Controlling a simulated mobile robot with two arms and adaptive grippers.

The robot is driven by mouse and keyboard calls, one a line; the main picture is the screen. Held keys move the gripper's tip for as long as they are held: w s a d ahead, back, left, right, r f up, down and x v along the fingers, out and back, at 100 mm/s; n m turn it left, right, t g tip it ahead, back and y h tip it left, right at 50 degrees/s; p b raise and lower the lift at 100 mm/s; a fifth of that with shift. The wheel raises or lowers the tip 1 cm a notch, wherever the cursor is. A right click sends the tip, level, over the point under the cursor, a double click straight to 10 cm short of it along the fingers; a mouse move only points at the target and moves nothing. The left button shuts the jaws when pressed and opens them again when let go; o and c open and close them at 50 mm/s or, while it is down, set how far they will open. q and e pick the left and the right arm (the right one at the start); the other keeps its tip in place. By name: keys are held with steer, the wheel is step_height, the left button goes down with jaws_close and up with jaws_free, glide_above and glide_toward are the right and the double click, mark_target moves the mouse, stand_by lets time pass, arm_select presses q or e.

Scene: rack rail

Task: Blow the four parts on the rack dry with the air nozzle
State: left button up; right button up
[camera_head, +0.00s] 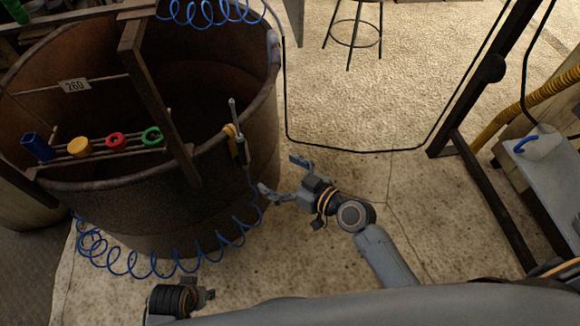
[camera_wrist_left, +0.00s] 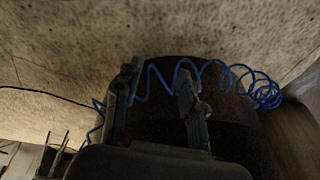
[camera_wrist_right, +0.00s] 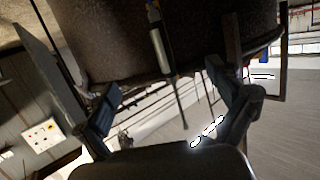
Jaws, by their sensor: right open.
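A blue part (camera_head: 38,147), a yellow part (camera_head: 79,147), a red part (camera_head: 116,141) and a green part (camera_head: 152,137) sit in a row on the rack (camera_head: 100,153) over the drum. The air nozzle (camera_head: 236,143), yellow and grey, hangs upright at the drum's right rim. It also shows in the right wrist view (camera_wrist_right: 159,42), ahead of and between the fingers. My right gripper (camera_head: 280,176) is open and empty, right of the nozzle and apart from it. My left gripper (camera_head: 208,288) is low near the front; its fingers stand apart, empty, in the left wrist view (camera_wrist_left: 157,88).
The large rusty drum (camera_head: 240,185) fills the left. A blue coiled hose (camera_head: 150,268) loops in front of it. Wooden posts (camera_head: 160,100) and a 260 tag (camera_head: 75,86) stand above. A stool (camera_head: 353,38) is far back. A grey table (camera_head: 550,165) is at right; floor between is clear.

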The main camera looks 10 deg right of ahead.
mark_target(247, 154)
steer(key=x, duration=0.5)
steer(key=r+x, duration=0.1)
steer(key=x, duration=0.1)
steer(key=shift+w+a+b, duration=0.2)
steer(key=shift+a+b, duration=0.2)
steer(key=b+x, duration=0.2)
steer(key=x, duration=0.2)
steer(key=shift+w+a, duration=0.1)
steer(key=shift+w, duration=0.1)
arm_select(q)
steer(key=w+v, duration=0.2)
steer(key=v, duration=0.8)
steer(key=shift+w+r+t, duration=0.15)
steer(key=shift+r+t, duration=0.25)
steer(key=shift+r, duration=0.3)
arm_select(e)
steer(key=shift+w+a, duration=0.25)
jaws_close()
steer(key=shift+r, duration=0.1)
